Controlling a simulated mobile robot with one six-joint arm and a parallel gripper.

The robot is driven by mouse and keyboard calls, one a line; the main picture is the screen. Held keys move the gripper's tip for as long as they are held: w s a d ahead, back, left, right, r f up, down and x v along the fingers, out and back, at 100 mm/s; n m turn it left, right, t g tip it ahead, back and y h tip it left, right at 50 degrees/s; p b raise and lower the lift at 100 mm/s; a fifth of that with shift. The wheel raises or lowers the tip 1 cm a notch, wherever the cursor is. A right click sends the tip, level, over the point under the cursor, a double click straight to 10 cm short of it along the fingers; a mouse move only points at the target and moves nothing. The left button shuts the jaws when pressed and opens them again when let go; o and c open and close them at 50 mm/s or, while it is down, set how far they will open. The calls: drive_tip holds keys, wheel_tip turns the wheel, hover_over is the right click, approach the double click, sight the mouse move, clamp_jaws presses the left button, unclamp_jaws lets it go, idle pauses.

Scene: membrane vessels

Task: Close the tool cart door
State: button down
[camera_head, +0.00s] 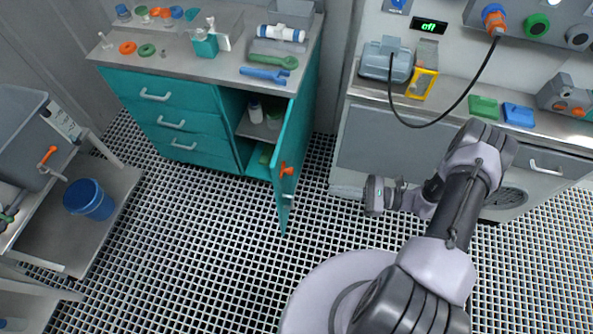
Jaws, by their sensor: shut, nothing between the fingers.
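The teal tool cart (165,104) stands at the upper left, with drawers on its left and a cupboard on its right. Its teal door (292,140) is swung wide open and juts toward the camera. The open cupboard shows a shelf with small bottles (255,112). My gripper (372,196) is to the right of the door, clearly apart from it, over the grating floor. It is shut and empty; its fingers are small in this view.
Wrenches (264,75), caps and bottles lie on the cart top. A grey bench (376,133) with a yellow-framed item stands behind my arm at the right. A rack with a blue bucket (88,199) is at the left. The grating floor before the cart is clear.

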drive_tip(key=b+x, duration=0.2)
drive_tip(key=x, duration=1.2)
drive_tip(key=shift+f+m+t+b, duration=0.3)
drive_tip(key=shift+f+b, duration=0.05)
drive_tip(key=shift+f, duration=0.05)
drive_tip(key=shift+a, duration=0.15)
